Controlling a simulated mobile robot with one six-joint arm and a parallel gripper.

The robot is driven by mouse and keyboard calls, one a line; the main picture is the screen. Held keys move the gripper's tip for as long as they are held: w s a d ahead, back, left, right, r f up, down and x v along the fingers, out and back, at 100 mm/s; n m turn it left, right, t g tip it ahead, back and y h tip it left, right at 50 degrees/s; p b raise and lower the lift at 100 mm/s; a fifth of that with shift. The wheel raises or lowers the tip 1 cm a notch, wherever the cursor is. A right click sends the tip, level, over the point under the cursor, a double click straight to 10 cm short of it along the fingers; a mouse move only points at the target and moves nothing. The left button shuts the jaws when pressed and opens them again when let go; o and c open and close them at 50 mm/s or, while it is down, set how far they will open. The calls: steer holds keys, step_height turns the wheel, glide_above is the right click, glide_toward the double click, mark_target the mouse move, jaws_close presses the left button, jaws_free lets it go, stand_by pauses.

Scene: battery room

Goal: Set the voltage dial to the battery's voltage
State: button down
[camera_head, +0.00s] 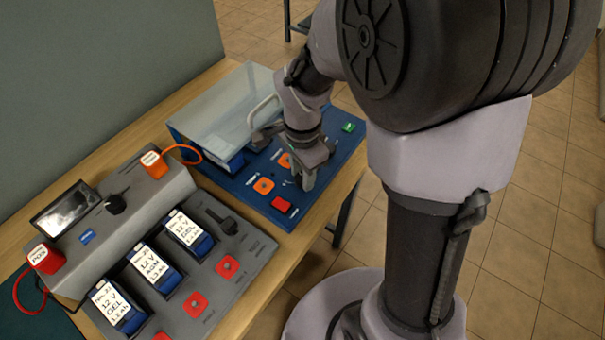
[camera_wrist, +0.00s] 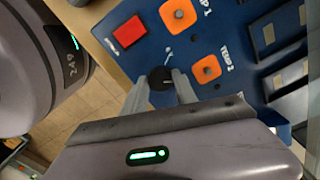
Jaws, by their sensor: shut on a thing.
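My gripper (camera_head: 306,178) reaches down onto the blue panel (camera_head: 333,198). In the wrist view my gripper (camera_wrist: 160,86) has its fingers on either side of a round black knob (camera_wrist: 160,77) and is shut on it. The knob is hidden by the gripper in the head view. Small white marks lie beside it; its setting cannot be read. Three labelled batteries sit in the grey unit's slots: a near one (camera_head: 115,304) reading 12 V GEL, a middle one (camera_head: 153,266) reading 12 V AGM, and a far one (camera_head: 187,233) reading 12 V GEL.
The blue panel has a red square button (camera_head: 281,205), orange TEMP 1 (camera_wrist: 178,15) and TEMP 2 (camera_wrist: 206,69) buttons, and a green button (camera_head: 348,127). A clear-lidded box (camera_head: 222,100) stands behind.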

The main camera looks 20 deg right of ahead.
steer(key=shift+m, duration=0.6)
steer(key=c, duration=1)
jaws_free()
step_height(320, 180, up, 17)
steer(key=p, duration=0.7)
steer(key=shift+r, duration=0.2)
steer(key=s+a+r+n+t+y+b, duration=0.1)
steer(key=s+a+r+n+t, duration=0.1)
steer(key=s+n, duration=0.3)
steer(key=s+a+r+n+t+y, duration=0.1)
steer(key=s+r+n+t, duration=0.1)
steer(key=s+n, duration=0.4)
steer(key=shift+s+a+r+n+t+b, duration=0.35)
steer(key=shift+s+t, duration=0.55)
steer(key=shift+s, duration=0.35)
